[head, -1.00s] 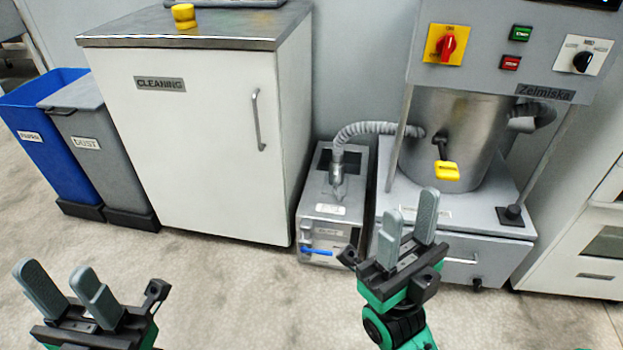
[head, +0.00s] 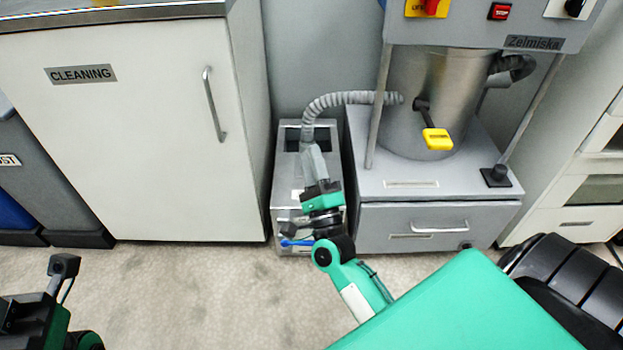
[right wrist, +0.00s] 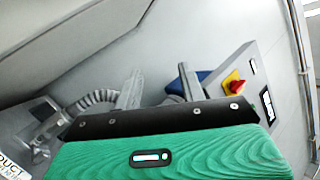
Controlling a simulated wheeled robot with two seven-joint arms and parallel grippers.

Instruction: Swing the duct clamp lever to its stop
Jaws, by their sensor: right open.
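A grey metal box (head: 284,205) stands on the floor, with a ribbed hose (head: 345,98) running from it to the steel drum (head: 440,85). A blue lever handle (head: 296,242) lies roughly level at its lower front. A lever with a yellow grip (head: 437,139) hangs on the drum's front. I cannot tell for sure which is the duct clamp lever. My right gripper (head: 314,160) is in front of the box's top, near the hose end, and hides part of it. Its fingers are apart and empty in the right wrist view (right wrist: 158,88). My left gripper is cut off at lower left, fingers out of frame.
The right wrist view shows a box with a DUCT label (right wrist: 25,160) at left and a red knob (right wrist: 232,84) at right. A white CLEANING cabinet (head: 150,150) stands left of the box, the machine base with a drawer (head: 440,228) right. Floor in front is clear.

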